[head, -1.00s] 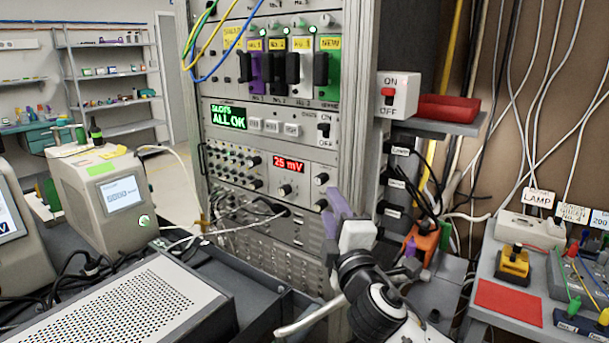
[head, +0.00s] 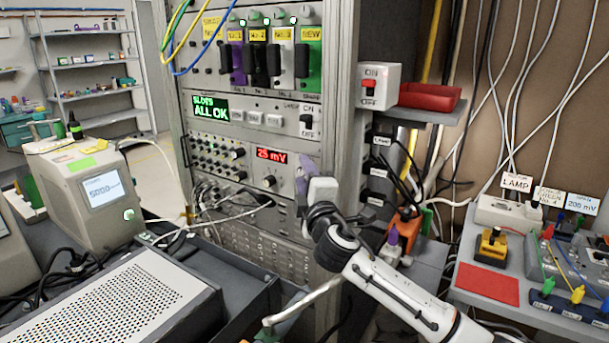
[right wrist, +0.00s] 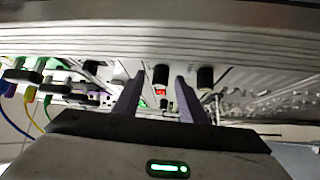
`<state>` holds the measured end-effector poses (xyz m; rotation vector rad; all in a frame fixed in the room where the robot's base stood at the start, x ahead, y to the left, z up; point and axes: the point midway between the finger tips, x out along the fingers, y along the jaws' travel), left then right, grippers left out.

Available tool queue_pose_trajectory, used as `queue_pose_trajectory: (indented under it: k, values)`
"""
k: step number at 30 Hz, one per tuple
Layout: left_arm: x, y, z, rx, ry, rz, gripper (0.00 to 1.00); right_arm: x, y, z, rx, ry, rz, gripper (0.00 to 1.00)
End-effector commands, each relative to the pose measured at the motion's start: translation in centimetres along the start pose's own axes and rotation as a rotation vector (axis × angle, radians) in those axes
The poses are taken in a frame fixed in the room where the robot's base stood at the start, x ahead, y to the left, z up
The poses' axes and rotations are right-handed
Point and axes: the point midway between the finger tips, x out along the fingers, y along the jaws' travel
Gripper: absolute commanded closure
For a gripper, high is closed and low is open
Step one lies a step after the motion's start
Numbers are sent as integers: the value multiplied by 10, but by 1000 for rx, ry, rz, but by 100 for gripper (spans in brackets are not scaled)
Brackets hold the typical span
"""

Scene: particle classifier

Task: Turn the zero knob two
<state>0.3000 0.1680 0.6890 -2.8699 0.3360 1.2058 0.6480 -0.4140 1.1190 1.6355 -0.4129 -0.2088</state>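My right gripper (head: 302,184) is in front of this panel's right edge and hides the knobs there. In the right wrist view its two purple fingers (right wrist: 160,76) are open and apart. A black knob (right wrist: 161,74) lies in the gap between the fingertips, and a second black knob (right wrist: 205,77) is just right of the right finger. Knob labels are unreadable, so I cannot tell which is zero knob two. My left gripper is not in view.
Above are a green "ALL OK" screen (head: 211,108) and several coloured modules. A perforated metal box (head: 120,310) stands at front left. An ON/OFF box (head: 378,86) and red tray (head: 430,95) are on a right shelf. Cables hang before the lower rack.

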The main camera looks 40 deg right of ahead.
Motion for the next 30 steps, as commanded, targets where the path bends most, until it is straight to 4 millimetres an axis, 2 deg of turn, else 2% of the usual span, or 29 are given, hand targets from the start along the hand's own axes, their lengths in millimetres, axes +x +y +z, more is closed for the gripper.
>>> queue_pose_trajectory:
  k: [2,9,20,30]
  values:
    - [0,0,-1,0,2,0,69,0,0,0,0,0,0,62]
    - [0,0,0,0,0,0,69,0,0,0,0,0,-1,100]
    - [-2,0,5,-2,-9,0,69,0,1,0,-38,1,-39,100]
    - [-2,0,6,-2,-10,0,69,0,6,-1,-211,-1,-209,100]
